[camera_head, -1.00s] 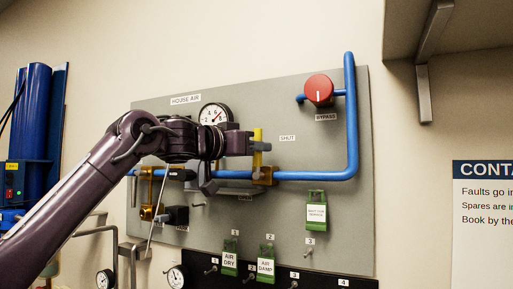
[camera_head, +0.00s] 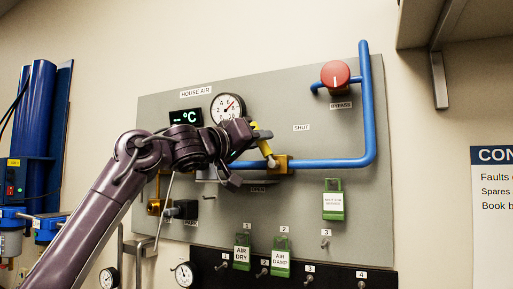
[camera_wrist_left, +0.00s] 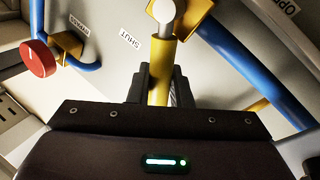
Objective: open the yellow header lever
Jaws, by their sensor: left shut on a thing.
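The yellow header lever (camera_head: 264,146) sits on a brass valve (camera_head: 280,163) on the blue pipe. In the head view it tilts up and to the left from its pivot. My left gripper (camera_head: 254,131) is shut on the lever's upper end. In the left wrist view the yellow lever (camera_wrist_left: 161,62) runs between the dark fingers of my left gripper (camera_wrist_left: 158,85), with its pale pivot at the top. The SHUT label (camera_head: 301,128) is up and right of the lever. The OPEN label (camera_head: 258,189) is below it. My right gripper is not in view.
A red bypass knob (camera_head: 335,75) and the blue pipe (camera_head: 368,110) are at the right of the grey panel. A round gauge (camera_head: 228,108) is above my left arm. Green tags (camera_head: 333,199) hang lower on the panel.

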